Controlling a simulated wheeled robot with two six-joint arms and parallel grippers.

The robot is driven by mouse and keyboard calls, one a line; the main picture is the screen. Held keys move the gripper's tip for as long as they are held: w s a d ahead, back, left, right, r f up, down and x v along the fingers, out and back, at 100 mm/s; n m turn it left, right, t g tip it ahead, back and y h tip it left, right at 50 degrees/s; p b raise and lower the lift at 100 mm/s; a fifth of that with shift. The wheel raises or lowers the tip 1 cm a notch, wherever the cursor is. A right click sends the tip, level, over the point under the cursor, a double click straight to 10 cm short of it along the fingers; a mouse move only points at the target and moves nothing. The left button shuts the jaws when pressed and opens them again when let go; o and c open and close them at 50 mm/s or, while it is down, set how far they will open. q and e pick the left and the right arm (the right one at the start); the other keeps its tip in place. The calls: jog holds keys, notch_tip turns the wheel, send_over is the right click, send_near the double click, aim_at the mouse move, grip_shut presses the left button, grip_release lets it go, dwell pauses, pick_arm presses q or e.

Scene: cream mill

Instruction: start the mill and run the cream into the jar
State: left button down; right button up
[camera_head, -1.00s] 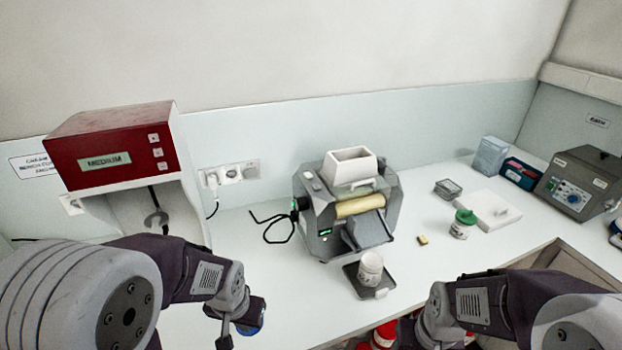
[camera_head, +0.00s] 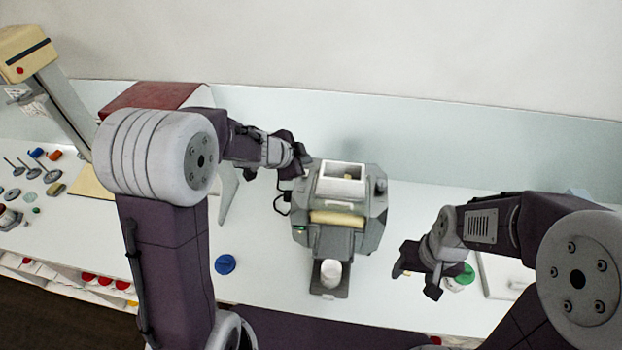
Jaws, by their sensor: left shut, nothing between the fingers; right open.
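The grey mill (camera_head: 371,226) stands on the bench in the middle, with a white hopper (camera_head: 341,181) on top and a pale yellow roller (camera_head: 337,218) across its front. A green-lit spot (camera_head: 299,229) shows low on its left front. The white jar (camera_head: 331,272) stands upright on a dark tray (camera_head: 329,291) under the mill's front chute. My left gripper (camera_head: 305,163) is shut and empty at the mill's upper left side; whether it touches the mill I cannot tell. My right gripper (camera_head: 418,285) is open and empty, right of the jar, above the bench.
A blue lid (camera_head: 225,264) lies on the bench left of the mill. A green-lidded jar (camera_head: 463,277) is partly hidden behind my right gripper, beside a white board (camera_head: 505,275). A red-topped machine (camera_head: 150,95) and small tools (camera_head: 33,173) are at the left.

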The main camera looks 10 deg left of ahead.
aim_at(299, 190)
pick_arm(q)
jog(key=f+b, duration=0.2)
jog(key=b, duration=0.1)
jog(key=a+f+b, duration=0.1)
jog(key=f+b, duration=0.2)
jog(key=a+f+b, duration=0.1)
jog(key=f+b, duration=0.2)
jog(key=shift+s+a+f, duration=0.15)
jog(key=shift+s+f, duration=0.05)
jog(key=shift+s, duration=0.05)
jog(key=shift+f, duration=0.25)
jog(key=shift+w+d, duration=0.1)
jog(key=shift+d, duration=0.25)
pick_arm(e)
notch_tip(299, 190, down, 9)
jog(key=a, duration=0.1)
jog(key=shift+s+a, duration=0.2)
jog(key=shift+a, duration=0.1)
pick_arm(q)
jog(key=shift+a, duration=0.25)
pick_arm(e)
jog(key=shift+a, duration=0.15)
pick_arm(q)
jog(key=shift+d, duration=0.15)
